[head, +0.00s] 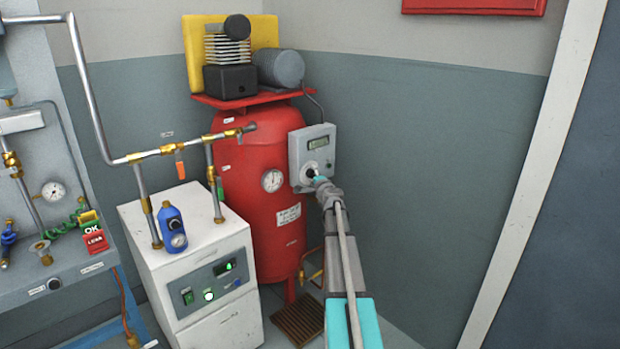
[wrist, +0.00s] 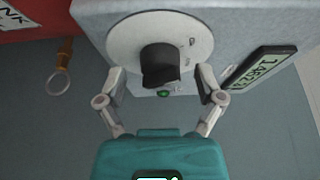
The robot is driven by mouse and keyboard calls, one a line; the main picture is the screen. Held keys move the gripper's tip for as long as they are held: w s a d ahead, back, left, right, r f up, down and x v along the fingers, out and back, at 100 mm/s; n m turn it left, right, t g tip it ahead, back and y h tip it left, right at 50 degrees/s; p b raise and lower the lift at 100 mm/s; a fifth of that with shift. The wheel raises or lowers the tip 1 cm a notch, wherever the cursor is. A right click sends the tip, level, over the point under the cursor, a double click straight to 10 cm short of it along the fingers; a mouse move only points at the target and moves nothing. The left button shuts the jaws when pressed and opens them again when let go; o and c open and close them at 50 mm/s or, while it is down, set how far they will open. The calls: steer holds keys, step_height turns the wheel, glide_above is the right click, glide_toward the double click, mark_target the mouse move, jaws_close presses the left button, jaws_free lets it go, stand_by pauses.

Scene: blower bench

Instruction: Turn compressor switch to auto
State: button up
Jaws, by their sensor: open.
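The compressor (head: 262,190) is a red tank with a pump and motor on top, in the head view. A grey control box (head: 298,147) with a small display is mounted at its right side. In the wrist view, the black switch knob (wrist: 160,64) sits on a round pale dial plate (wrist: 124,42) on this box. My gripper (wrist: 162,76) is open, with one finger on each side of the knob; gaps show between fingers and knob. In the head view, my gripper (head: 316,180) is at the lower part of the box and partly hides the dial. The dial's markings are too small to read.
A white dryer cabinet (head: 190,260) with lit green indicators stands left of the compressor. Pipes with valves (head: 170,150) run above it. The wall right of my arm is bare. A box display (wrist: 262,72) and small green light (wrist: 163,93) show in the wrist view.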

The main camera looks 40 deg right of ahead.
steer(key=shift+w+d, duration=0.1)
steer(key=shift+w, duration=0.15)
